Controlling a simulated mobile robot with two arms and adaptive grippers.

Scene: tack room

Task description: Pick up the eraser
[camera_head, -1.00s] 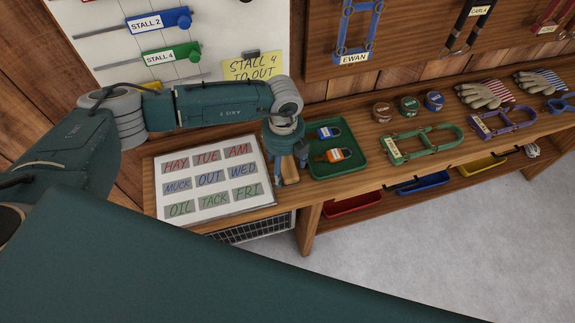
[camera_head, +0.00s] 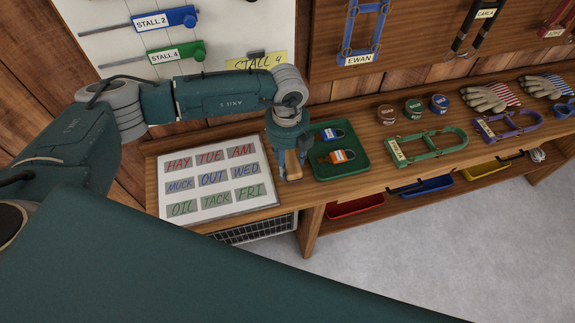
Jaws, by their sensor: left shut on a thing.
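The eraser (camera_head: 292,164) is a small block with a tan wooden body and a darker lower edge. My left gripper (camera_head: 290,168) points down over the bench, between the word-card board and the green tray, and is shut on the eraser. The fingers hide part of it. The eraser's lower end is at or just above the bench top; I cannot tell the gap. My right gripper is not in view.
The white board of word cards (camera_head: 214,213) lies left of the gripper. The green tray (camera_head: 349,173) with blue and orange padlocks is close on its right. A green halter (camera_head: 427,146) lies further right. A yellow note (camera_head: 270,63) is behind my arm.

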